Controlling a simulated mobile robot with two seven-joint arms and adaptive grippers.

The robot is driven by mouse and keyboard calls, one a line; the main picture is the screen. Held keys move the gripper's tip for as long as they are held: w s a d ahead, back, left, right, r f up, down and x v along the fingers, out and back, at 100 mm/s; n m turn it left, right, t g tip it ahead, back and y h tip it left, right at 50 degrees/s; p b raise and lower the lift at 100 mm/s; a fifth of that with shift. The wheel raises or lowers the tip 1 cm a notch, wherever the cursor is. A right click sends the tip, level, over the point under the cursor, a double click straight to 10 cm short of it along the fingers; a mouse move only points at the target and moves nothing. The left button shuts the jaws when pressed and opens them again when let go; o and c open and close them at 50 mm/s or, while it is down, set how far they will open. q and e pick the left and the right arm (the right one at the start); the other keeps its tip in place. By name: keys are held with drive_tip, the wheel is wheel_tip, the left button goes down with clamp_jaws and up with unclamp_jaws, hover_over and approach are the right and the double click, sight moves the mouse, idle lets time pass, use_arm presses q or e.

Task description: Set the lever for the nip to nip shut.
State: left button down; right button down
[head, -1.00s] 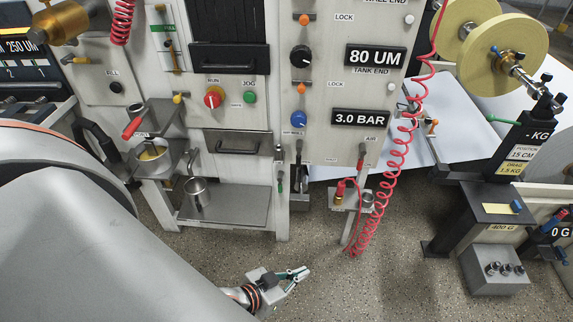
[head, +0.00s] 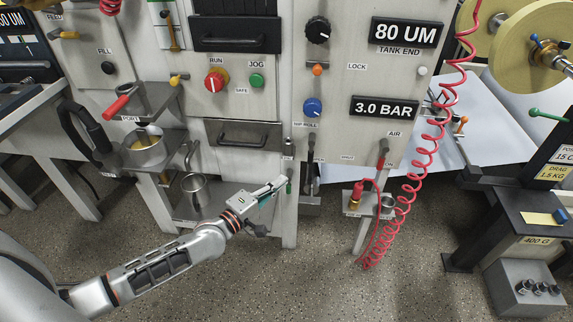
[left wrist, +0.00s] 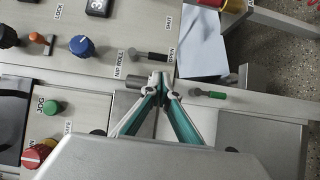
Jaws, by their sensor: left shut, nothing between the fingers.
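The nip roll lever (head: 311,146) is a short dark handle on the grey machine panel, below the blue knob. It also shows in the left wrist view (left wrist: 150,57), beside the NIP ROLL label, with its free end by the word OPEN; the word SHUT stands off to one side. My left gripper (head: 281,183) is shut and empty, below and left of the lever in the head view. In the left wrist view its closed fingertips (left wrist: 161,77) appear just short of the lever; contact is not visible. My right gripper is not in view.
The blue knob (head: 312,108) is above the nip lever. A coiled red hose (head: 428,150) hangs to the right. Open floor lies in front.

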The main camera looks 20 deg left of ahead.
sight(311, 149)
use_arm(q)
drive_tip(key=shift+w+a+r+n, duration=0.15)
drive_tip(key=shift+w+a+n, duration=0.15)
drive_tip(key=shift+a, duration=0.15)
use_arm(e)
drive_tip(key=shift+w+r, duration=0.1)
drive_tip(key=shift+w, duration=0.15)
use_arm(q)
drive_tip(key=shift+w, duration=0.1)
drive_tip(key=b+x, duration=0.2)
drive_tip(key=x, duration=0.7)
drive_tip(key=shift+w, duration=0.35)
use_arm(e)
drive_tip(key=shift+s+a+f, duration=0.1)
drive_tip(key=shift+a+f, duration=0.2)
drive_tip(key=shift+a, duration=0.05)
use_arm(q)
drive_tip(key=shift+d, duration=0.1)
